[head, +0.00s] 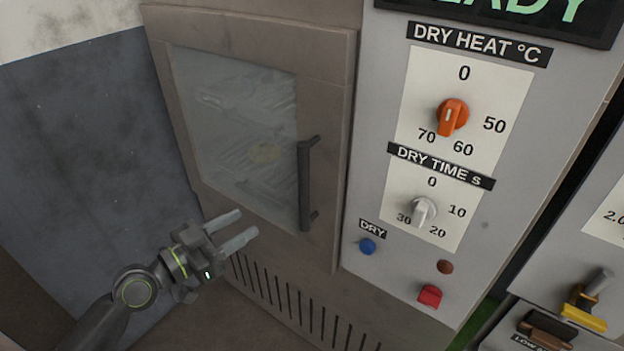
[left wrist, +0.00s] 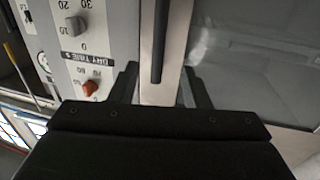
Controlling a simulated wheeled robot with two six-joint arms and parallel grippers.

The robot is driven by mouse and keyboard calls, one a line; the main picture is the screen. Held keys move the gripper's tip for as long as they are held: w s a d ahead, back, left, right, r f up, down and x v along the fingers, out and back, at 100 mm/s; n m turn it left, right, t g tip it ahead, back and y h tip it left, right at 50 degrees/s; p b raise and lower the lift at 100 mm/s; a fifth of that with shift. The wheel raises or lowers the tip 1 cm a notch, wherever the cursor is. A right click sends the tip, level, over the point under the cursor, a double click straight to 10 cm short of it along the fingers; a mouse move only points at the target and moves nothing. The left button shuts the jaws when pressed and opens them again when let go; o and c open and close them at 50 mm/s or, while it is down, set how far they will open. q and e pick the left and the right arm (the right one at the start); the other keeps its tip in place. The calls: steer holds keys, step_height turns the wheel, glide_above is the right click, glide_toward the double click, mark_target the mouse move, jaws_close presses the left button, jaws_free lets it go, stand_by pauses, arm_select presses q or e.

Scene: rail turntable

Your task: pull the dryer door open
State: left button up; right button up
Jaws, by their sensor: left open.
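The dryer door (head: 325,80) is a brown-grey panel with a large glass window (head: 235,110), and it looks shut. Its handle (head: 305,185) is a dark vertical bar on the door's right side. My left gripper (head: 248,226) is open and empty, to the left of the handle's lower end in the head view. In the left wrist view the picture is upside down; the handle (left wrist: 160,40) shows between the two fingers of the left gripper (left wrist: 160,85), apart from them. My right gripper is not in view.
Right of the door is a grey control panel (head: 385,110) with an orange heat knob (head: 452,115), a grey time knob (head: 424,211), a blue button (head: 367,246) and a red switch (head: 429,296). A vented panel (head: 290,300) lies below the door. A dark wall (head: 85,150) stands at left.

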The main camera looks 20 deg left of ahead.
mark_target(299, 190)
arm_select(q)
steer(key=p+x, duration=0.5)
steer(key=x, duration=1)
steer(key=shift+w+d+r, duration=0.15)
steer(key=shift+d, duration=0.05)
steer(key=shift+p+x, duration=0.3)
steer(key=shift+x, duration=0.55)
jaws_close()
